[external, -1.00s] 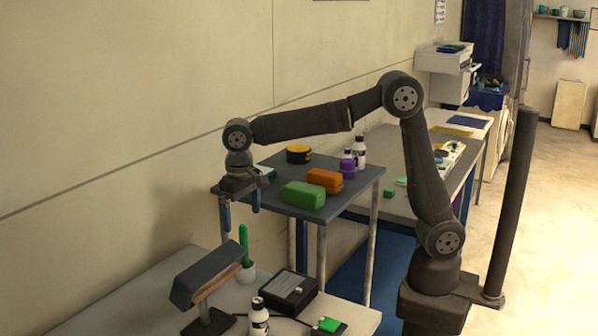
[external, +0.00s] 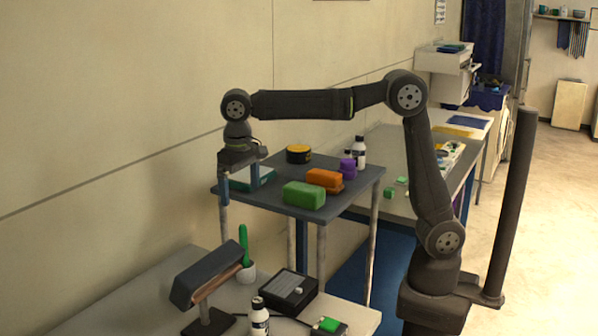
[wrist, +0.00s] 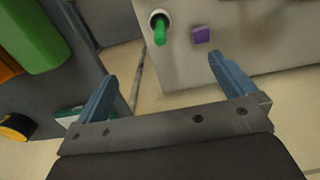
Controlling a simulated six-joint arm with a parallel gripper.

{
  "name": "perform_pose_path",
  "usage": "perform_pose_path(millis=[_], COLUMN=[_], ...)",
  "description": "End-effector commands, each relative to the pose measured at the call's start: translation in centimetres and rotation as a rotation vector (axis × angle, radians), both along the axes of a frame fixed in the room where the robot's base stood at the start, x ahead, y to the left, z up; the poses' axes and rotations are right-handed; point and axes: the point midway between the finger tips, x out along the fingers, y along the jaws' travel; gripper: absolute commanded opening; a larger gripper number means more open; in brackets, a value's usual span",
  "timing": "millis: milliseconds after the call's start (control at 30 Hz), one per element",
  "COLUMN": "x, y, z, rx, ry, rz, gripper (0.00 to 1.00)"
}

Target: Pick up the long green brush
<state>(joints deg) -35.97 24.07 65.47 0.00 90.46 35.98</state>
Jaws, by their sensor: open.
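A long, slim green brush (external: 244,244) stands upright in a small white cup (external: 247,272) on the pale table near the wall. It also shows in the wrist view (wrist: 160,33), at the top, seen from above in the cup's round opening. My gripper (external: 240,184) is open and empty, pointing down. It is well above the brush, near the left edge of the grey shelf table. In the wrist view the open blue fingers (wrist: 161,74) are apart, with the brush beyond the gap between them. The brush's lower end is hidden inside the cup.
The grey table (external: 280,203) holds a green block (external: 304,195), an orange block (external: 324,181) and a black-yellow tin (external: 298,154). A dark angled device (external: 208,275) stands left of the cup, a black box (external: 288,290) to its right. A purple block (wrist: 201,34) is beside the cup.

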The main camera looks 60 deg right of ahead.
Motion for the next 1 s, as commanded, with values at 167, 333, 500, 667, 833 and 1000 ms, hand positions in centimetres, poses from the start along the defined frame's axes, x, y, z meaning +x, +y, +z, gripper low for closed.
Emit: perform_pose_path(millis=[167, 333, 500, 667, 833, 1000], x=[0.0, 0.0, 0.0, 0.0, -1.3, -3.8], y=[0.0, 0.0, 0.0, 0.0, 0.0, -0.2], z=[0.0, 0.0, 0.0, 0.0, 0.5, 1.4], rx=[0.000, 0.000, 0.000, 0.000, -0.002, 0.002], ry=[0.000, 0.000, 0.000, -0.001, -0.072, -0.237], rz=[0.000, 0.000, 0.000, 0.000, 0.025, 0.089], gripper=[0.96, 0.63, 0.46, 0.46, 0.46, 0.46])
